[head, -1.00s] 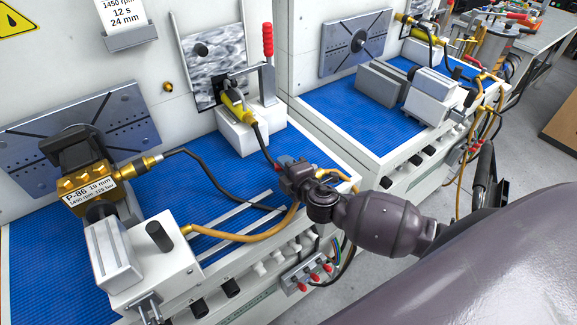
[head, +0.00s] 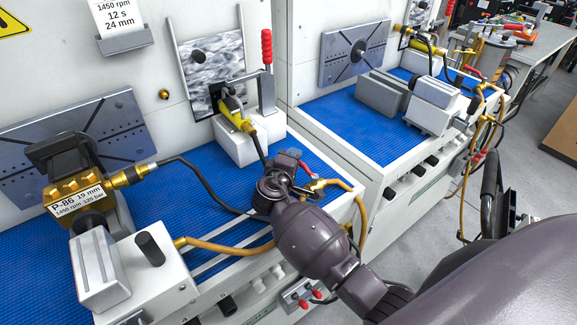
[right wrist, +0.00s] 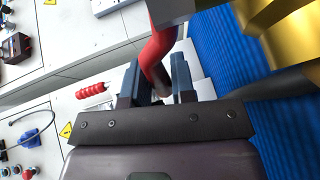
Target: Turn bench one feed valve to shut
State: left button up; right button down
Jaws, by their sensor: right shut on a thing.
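Bench one is the left bench with its blue mat (head: 225,185). At its front right corner sits the brass feed valve (head: 317,185), with an orange hose running from it. Its red lever (head: 309,160) shows beside my right gripper (head: 287,160). In the right wrist view the red lever (right wrist: 158,50) passes between the two fingers of my right gripper (right wrist: 157,84), which are shut on it. Large brass parts (right wrist: 285,22) show close at the upper right there. The gripper hides part of the lever in the head view. My left gripper is not in view.
The brass pump labelled P-86 (head: 78,187) stands at left. A white block with a yellow fitting (head: 236,140) and a red-handled clamp (head: 267,50) stand behind my gripper. A black hose (head: 210,185) crosses the mat. A second bench (head: 350,120) stands at right.

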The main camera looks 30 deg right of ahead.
jog(key=shift+w+d+f+m+g+h+b, duration=0.15)
jog(key=shift+d+m+g+h+b, duration=0.3)
jog(key=shift+m+g+h, duration=0.3)
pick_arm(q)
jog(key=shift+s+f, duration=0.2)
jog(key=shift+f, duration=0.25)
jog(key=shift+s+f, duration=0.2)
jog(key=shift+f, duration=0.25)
pick_arm(e)
jog(key=shift+d+m+g, duration=0.25)
jog(key=shift+g, duration=0.2)
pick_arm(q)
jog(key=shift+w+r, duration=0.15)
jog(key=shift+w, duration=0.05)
pick_arm(e)
jog(key=shift+d, duration=0.1)
jog(key=c, duration=1)
grip_release()
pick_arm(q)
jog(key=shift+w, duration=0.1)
pick_arm(e)
jog(key=shift+o, duration=0.2)
